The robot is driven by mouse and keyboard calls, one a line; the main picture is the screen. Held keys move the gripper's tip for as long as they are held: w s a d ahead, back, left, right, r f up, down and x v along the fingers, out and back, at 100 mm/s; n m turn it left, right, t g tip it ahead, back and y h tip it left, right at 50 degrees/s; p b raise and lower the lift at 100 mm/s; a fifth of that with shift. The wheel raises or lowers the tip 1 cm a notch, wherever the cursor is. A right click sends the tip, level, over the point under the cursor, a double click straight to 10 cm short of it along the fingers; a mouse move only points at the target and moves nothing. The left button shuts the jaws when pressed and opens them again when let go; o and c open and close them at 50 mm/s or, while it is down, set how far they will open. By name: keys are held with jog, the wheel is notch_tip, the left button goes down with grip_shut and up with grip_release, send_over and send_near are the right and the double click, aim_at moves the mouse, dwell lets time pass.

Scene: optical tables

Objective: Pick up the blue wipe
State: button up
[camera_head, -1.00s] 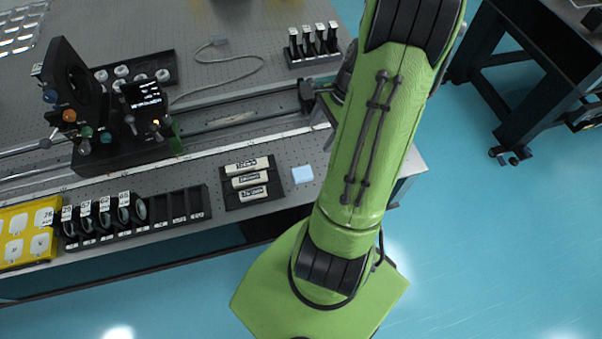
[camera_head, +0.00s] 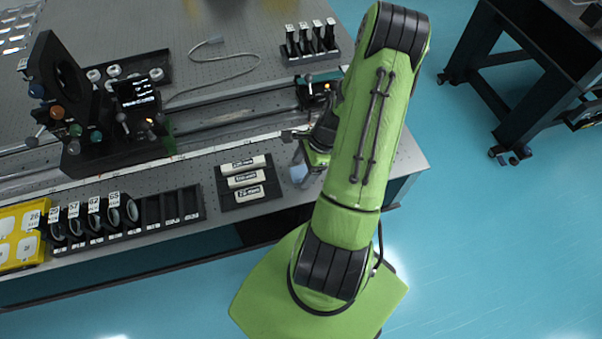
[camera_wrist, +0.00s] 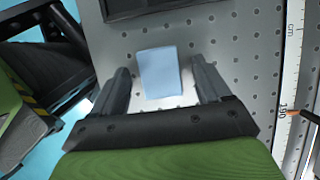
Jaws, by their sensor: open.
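The blue wipe (camera_wrist: 160,72) is a small pale-blue folded square lying flat on the perforated table top (camera_wrist: 216,60). In the wrist view my gripper (camera_wrist: 162,80) is open, with one finger on each side of the wipe. The fingers look apart from it, and their height above the table is hard to tell. In the head view the wipe (camera_head: 298,173) shows at the table's front edge, to the right of the labelled tray, partly covered by my gripper (camera_head: 304,160).
A black tray with white labelled blocks (camera_head: 246,180) lies just left of the wipe. A slotted rack (camera_head: 125,218) and a yellow case (camera_head: 22,236) stand further left. A rail (camera_head: 230,125) with a ruler runs behind the wipe. Several upright holders (camera_head: 310,45) stand further back.

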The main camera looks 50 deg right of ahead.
aim_at(303, 171)
jog(key=c, duration=1.1)
notch_tip(303, 171, up, 10)
jog(key=shift+r+p, duration=0.1)
jog(key=shift+p, duration=1.1)
